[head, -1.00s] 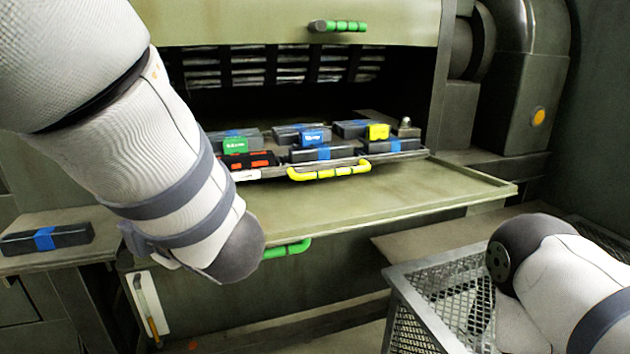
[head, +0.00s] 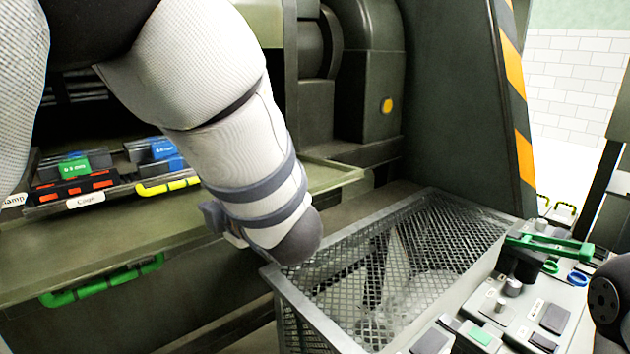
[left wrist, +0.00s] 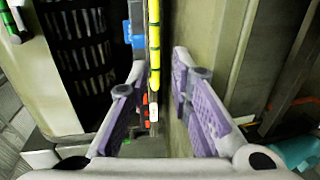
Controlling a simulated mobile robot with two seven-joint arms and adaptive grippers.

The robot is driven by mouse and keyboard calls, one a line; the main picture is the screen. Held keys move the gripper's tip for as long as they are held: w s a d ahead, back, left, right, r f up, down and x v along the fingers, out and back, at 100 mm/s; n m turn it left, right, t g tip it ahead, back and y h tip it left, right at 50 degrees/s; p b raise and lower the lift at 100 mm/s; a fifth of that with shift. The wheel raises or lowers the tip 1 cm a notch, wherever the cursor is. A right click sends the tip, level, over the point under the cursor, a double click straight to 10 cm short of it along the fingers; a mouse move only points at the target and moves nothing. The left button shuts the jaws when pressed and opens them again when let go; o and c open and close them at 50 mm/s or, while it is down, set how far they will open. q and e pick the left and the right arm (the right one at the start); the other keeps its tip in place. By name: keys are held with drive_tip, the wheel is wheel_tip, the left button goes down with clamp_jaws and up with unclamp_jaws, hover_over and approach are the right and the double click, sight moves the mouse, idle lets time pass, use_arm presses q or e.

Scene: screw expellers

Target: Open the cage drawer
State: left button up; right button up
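The cage drawer (head: 85,201) is a shallow tray with a "Cage" label, loaded with dark boxes, at the left of the head view. Its yellow handle (head: 165,187) is partly behind my left arm. The handle also shows in the left wrist view (left wrist: 155,45). There my left gripper (left wrist: 160,68) is open, its purple-padded fingers on either side of the handle's line, with gaps visible. In the head view the fingers are hidden behind my arm. My right gripper is out of view; only a dark part of my right arm shows at the right edge.
A green flap (head: 100,240) lies below the tray, with a green handle (head: 105,281) under it. A mesh basket (head: 390,270) stands at front centre. A cluttered grey tray (head: 500,320) is to its right. A green-handled item (head: 550,246) lies there.

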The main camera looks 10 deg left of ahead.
use_arm(q)
drive_tip(key=x, duration=0.8)
drive_tip(key=shift+w, duration=0.1)
clamp_jaws()
unclamp_jaws()
drive_tip(key=v, duration=1.2)
